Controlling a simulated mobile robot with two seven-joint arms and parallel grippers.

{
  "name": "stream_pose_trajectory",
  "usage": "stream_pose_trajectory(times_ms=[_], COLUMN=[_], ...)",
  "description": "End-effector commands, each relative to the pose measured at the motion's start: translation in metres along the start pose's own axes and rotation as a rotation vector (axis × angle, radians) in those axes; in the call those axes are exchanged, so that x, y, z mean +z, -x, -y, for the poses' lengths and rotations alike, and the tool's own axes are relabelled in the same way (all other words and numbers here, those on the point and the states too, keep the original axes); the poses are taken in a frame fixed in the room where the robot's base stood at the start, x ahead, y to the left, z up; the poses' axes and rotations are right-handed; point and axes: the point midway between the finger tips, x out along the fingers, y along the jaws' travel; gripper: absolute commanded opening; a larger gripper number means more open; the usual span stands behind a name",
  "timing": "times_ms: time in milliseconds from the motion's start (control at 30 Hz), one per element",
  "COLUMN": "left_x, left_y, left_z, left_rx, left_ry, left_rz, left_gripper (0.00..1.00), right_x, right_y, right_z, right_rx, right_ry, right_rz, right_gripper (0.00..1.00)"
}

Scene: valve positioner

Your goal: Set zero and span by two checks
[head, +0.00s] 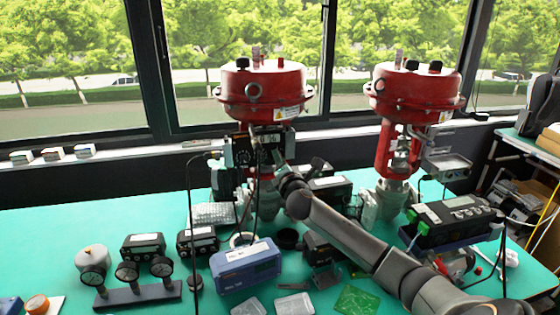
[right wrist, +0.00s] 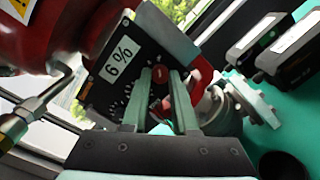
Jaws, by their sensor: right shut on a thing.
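The left red valve actuator (head: 264,88) stands upright at the back of the bench, with a dark positioner (head: 243,150) on its front. In the right wrist view the positioner's panel (right wrist: 97,92) is tilted, and its display (right wrist: 118,60) appears to read 6 %. My right gripper (right wrist: 158,78) is shut on a small red knob (right wrist: 159,73) on this panel. In the head view my right arm reaches from the lower right to this valve and hides its lower part. My left gripper is not in view.
A second red valve (head: 416,95) stands to the right. A blue instrument box (head: 245,268), a gauge stand (head: 140,294), clear trays (head: 295,304) and a green board (head: 357,300) lie in front. Thin cables hang near the positioner. The bench's left part (head: 60,230) is mostly clear.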

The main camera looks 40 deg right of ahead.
Motion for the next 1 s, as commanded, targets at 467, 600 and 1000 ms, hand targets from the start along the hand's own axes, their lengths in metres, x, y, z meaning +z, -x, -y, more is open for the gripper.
stream_pose_trajectory(times_ms=[467,600,1000], left_x=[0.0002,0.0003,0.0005], left_y=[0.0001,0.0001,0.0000], left_z=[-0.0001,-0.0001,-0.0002], left_rx=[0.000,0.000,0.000], left_ry=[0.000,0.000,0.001], left_rz=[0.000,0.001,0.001], left_gripper=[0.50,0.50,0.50], right_x=[0.0017,0.0013,0.0002], right_y=[-0.0004,-0.0003,0.0024], right_z=[-0.0008,-0.0006,0.0003], right_rx=[0.001,0.000,0.000], right_ry=[-0.009,-0.008,-0.006], right_rz=[0.003,0.002,0.000], right_gripper=[0.34,0.50,0.57])
